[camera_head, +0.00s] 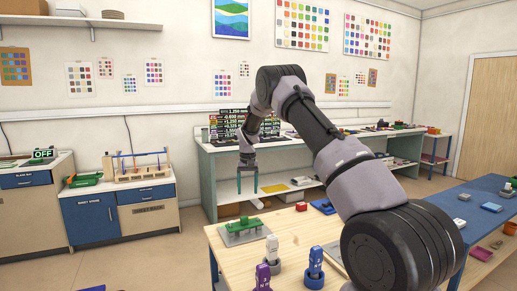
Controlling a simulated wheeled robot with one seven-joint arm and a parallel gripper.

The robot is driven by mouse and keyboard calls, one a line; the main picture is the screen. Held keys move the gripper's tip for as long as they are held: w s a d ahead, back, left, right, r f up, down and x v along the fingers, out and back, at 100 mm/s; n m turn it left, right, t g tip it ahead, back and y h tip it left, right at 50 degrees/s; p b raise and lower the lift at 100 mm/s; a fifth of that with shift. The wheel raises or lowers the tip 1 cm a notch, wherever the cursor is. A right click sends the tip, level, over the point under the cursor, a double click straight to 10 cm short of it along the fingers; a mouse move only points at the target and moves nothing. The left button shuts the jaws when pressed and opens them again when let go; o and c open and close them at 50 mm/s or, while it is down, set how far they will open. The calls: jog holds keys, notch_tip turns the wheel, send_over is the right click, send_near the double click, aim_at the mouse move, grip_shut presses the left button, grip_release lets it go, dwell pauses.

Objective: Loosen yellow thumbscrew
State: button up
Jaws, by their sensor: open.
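I cannot make out a yellow thumbscrew in the head view. It may be hidden or too small to tell. My gripper (248,191) hangs pointing down near the middle of the picture, with its two teal fingers apart and nothing seen between them. It appears above the wooden table and in front of the long bench's lower shelf. A green device (242,226) on a grey plate (231,239) sits on the table's far left part, below my gripper in the picture. I cannot tell whether it bears the thumbscrew.
The wooden table (292,231) also holds a white-topped holder (272,249), a purple one (263,277), a blue one (315,268) and a small red block (301,207). A blue table (458,207) stands at right. My arm hides part of the wooden table. Floor shows at left.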

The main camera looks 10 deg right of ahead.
jog(key=s+d+r, duration=0.1)
jog(key=s+r, duration=0.2)
jog(key=r, duration=0.3)
jog(key=s+r+t, duration=0.1)
jog(key=s+r, duration=0.2)
jog(key=r, duration=0.4)
jog(key=s+d+r+m+y, duration=0.1)
jog(key=s+r, duration=0.2)
jog(key=r, duration=0.3)
jog(key=shift+d+r+t, duration=0.3)
jog(key=shift+t, duration=0.1)
